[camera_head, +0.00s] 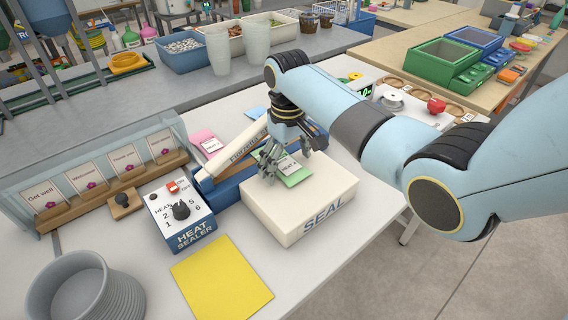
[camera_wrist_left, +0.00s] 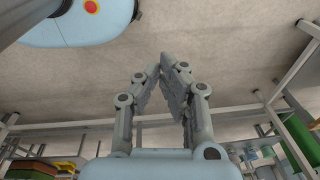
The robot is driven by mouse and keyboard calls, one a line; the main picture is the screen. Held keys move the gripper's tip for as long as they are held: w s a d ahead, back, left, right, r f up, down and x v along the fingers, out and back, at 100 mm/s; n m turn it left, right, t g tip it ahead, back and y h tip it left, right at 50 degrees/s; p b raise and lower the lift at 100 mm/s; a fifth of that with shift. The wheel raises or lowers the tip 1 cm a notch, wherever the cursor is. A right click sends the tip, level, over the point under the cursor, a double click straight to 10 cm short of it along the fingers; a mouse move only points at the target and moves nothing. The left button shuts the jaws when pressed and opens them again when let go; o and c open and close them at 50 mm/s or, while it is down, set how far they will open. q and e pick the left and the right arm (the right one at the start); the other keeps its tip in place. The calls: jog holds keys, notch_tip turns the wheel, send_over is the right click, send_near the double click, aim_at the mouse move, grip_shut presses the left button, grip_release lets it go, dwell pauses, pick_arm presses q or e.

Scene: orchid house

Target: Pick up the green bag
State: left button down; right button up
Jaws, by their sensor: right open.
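The green bag (camera_head: 298,177) is a small flat green packet with a pale printed label. It lies on the white top of the sealing block marked SEAL (camera_head: 300,221). My right gripper (camera_head: 290,161) is open and points down just over the bag, its fingers spread at the bag's far and left side. The fingers hide part of the bag, and I cannot tell whether they touch it.
The heat sealer control box (camera_head: 180,213) stands left of the block. A pink bag (camera_head: 207,143) lies behind it. A yellow sheet (camera_head: 221,281) lies in front, and a grey pot (camera_head: 85,292) stands at lower left. A card rack (camera_head: 97,179) lines the left.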

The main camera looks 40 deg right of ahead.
aim_at(289, 166)
jog(key=c, duration=1.2)
jog(key=shift+c, duration=0.2)
jog(key=shift+r, duration=0.1)
jog(key=shift+r, duration=0.65)
jog(key=shift+s+r, duration=0.15)
jog(key=shift+r, duration=0.35)
jog(key=shift+s+r, duration=0.15)
jog(key=shift+r, duration=0.35)
jog(key=s+d+b, duration=0.1)
jog(key=s, duration=1.6)
jog(key=shift+s+d, duration=0.15)
jog(key=shift+d, duration=0.05)
